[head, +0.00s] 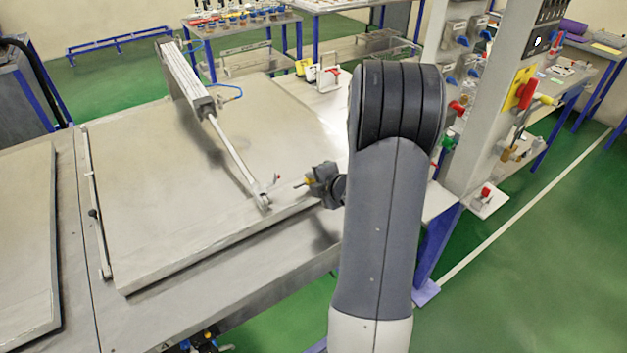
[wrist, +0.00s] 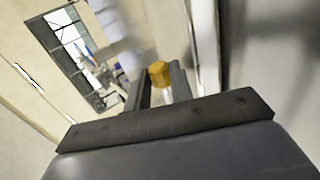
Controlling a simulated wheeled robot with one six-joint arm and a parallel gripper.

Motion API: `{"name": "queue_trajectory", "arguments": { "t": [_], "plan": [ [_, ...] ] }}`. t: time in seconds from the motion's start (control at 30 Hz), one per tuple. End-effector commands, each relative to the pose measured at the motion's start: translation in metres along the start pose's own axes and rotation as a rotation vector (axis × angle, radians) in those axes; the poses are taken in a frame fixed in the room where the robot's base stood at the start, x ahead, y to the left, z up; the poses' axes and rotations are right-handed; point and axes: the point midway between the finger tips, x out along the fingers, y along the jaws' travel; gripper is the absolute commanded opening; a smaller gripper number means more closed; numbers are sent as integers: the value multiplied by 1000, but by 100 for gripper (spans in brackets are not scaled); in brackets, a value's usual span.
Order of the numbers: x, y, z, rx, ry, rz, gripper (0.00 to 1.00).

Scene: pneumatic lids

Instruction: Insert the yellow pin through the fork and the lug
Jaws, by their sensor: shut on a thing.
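The yellow pin shows in the wrist view as a yellow hexagonal head (wrist: 158,75) on a pale shank, between the two dark fingers. My gripper (head: 309,183) is shut on it; in the head view only a small yellow bit shows at the fingertips. The fork (head: 264,200) is at the lower end of the cylinder rod (head: 236,160), near the lid's front right edge. My gripper is right of the fork and apart from it in the picture. The lug at the fork is too small to tell from it, and its hole cannot be seen.
The cylinder (head: 187,79) slopes over the large grey lid (head: 150,170). A small red-tipped part (head: 277,178) stands close to the fork. A post with valves (head: 490,110) rises at right.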

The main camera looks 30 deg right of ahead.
Motion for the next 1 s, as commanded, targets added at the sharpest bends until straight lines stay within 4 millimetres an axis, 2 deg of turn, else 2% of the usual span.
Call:
{"name": "queue_trajectory", "arguments": {
  "t": [0.17, 0.7, 1.0],
  "plan": [
    [0, -1, 1, -2, -2, 0, 2],
    [1, -1, -47, -2, -1, 0, 2],
    [0, 0, -58, -1, -1, 0, 2]
  ]
}}
